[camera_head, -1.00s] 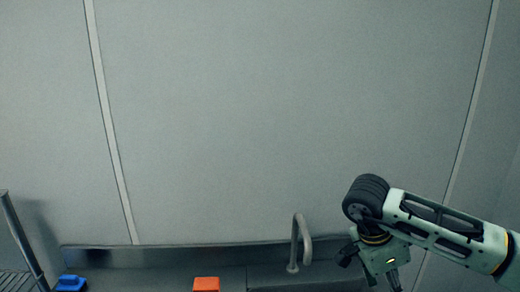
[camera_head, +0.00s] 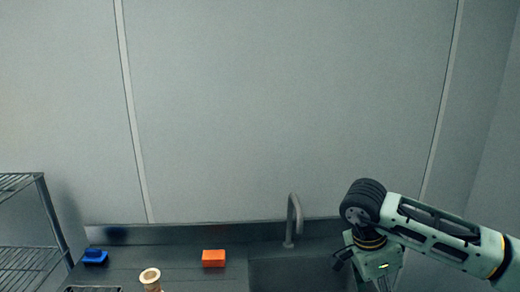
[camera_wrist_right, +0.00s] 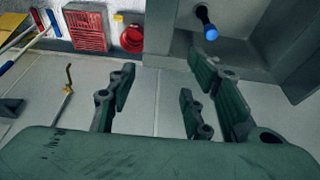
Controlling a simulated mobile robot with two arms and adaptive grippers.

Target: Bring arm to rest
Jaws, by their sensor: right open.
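My right arm (camera_head: 435,232) comes in from the right in the head view, bent at a dark ribbed joint, with its lower part pointing down over the sink side of the counter. Its fingers are cut off by the lower edge there. In the right wrist view my right gripper (camera_wrist_right: 163,95) is open, with its dark green fingers apart and nothing between them. Pale tiled surface shows behind the fingers. My left arm and gripper are not in view.
The counter holds a blue object (camera_head: 95,257), an orange block (camera_head: 213,258) and a beige wooden-looking piece (camera_head: 150,279). A faucet (camera_head: 293,220) rises by the sink (camera_head: 300,272). A wire rack (camera_head: 50,225) stands left. The wrist view shows a red basket (camera_wrist_right: 87,30) and blue-tipped rod (camera_wrist_right: 207,27).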

